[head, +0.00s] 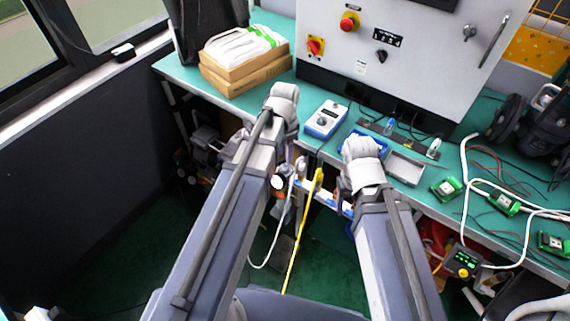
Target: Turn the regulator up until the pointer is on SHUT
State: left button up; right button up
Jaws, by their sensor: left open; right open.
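The regulator appears to be a small blue-and-white box (326,119) with a dark round knob on its top face. It sits near the front edge of the teal bench. Its scale and pointer are too small to read. My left gripper (285,101) is at the bench's front edge, to the left of the box and apart from it. My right gripper (360,158) is to the right of the box and nearer to me. Both grippers are open; their fingers are mostly hidden by the wrists. I see nothing held in either.
A control cabinet (395,60) with red knobs stands behind the box. Cardboard boxes with white cloth (243,57) are at the back left. A grey tray (405,167), green modules (447,188) and loose wires lie on the right. Cables hang below the bench edge.

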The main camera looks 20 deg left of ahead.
aim_at(284, 162)
pick_arm(q)
notch_tip(284, 162, down, 4)
jog(key=b, duration=0.2)
jog(key=shift+r+b, duration=0.15)
jog(key=shift+b, duration=0.2)
grip_shut()
